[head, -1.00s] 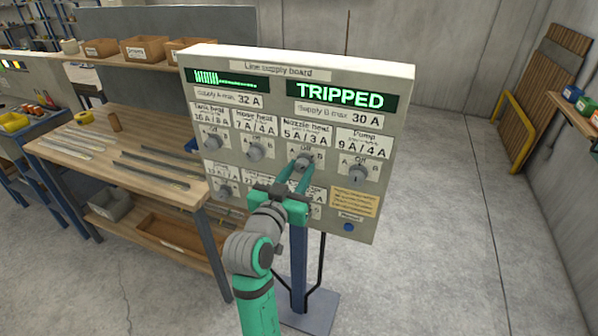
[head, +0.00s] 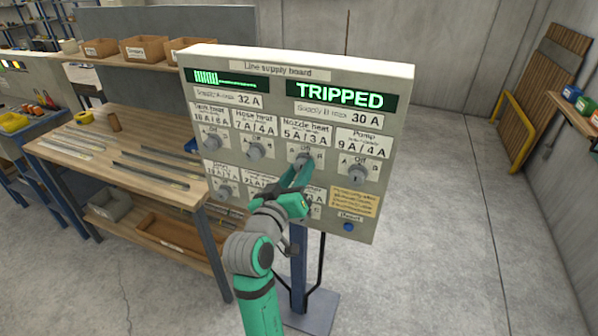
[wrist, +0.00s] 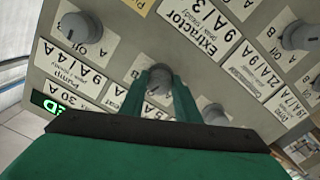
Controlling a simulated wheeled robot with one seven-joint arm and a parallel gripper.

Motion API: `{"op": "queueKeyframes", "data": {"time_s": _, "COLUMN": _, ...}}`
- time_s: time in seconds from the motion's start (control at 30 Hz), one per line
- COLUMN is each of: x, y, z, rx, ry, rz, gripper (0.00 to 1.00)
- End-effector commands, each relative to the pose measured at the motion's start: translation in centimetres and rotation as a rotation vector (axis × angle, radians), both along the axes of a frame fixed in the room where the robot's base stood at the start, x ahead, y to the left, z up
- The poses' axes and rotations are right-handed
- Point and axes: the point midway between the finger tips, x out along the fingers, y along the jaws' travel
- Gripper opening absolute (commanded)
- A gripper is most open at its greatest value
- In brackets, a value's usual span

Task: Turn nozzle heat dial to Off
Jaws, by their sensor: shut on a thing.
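The nozzle heat dial (head: 304,159) is a grey knob on the upper row of the line supply board (head: 225,65), below the label reading 5 A / 3 A. My green gripper (head: 302,168) reaches up to it from below, its two fingers closed on the knob's sides. In the wrist view the dial (wrist: 159,76) sits between the fingertips, and the gripper is rolled relative to the board. The dial's Off mark shows just above it in the head view. The fingers partly hide the knob, so I cannot tell exactly where its pointer stands.
The hose heat dial (head: 255,151) and pump dial (head: 357,173) flank it. A green display (head: 340,96) reads TRIPPED. A blue button (head: 348,227) is at the board's lower right. A workbench (head: 130,160) stands left; floor at right is clear.

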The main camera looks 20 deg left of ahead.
Motion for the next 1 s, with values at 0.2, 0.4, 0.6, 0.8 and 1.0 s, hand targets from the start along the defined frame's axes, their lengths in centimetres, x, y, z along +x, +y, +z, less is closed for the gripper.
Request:
{"op": "queueKeyframes", "data": {"time_s": 0.2, "x": -0.01, "y": -0.06, "z": 0.01, "rx": -0.152, "ry": 0.005, "rz": -0.001, "gripper": 0.07}}
{"op": "queueKeyframes", "data": {"time_s": 0.4, "x": -0.01, "y": -0.09, "z": 0.02, "rx": -0.246, "ry": 0.008, "rz": -0.001, "gripper": 0.07}}
{"op": "queueKeyframes", "data": {"time_s": 0.6, "x": -0.03, "y": -0.02, "z": 0.02, "rx": -0.293, "ry": 0.01, "rz": 0.0, "gripper": 0.07}}
{"op": "queueKeyframes", "data": {"time_s": 0.8, "x": -0.03, "y": -0.01, "z": 0.02, "rx": -0.305, "ry": 0.011, "rz": 0.001, "gripper": 0.07}}
{"op": "queueKeyframes", "data": {"time_s": 1.0, "x": -0.03, "y": -0.01, "z": 0.02, "rx": -0.304, "ry": 0.011, "rz": 0.001, "gripper": 0.07}}
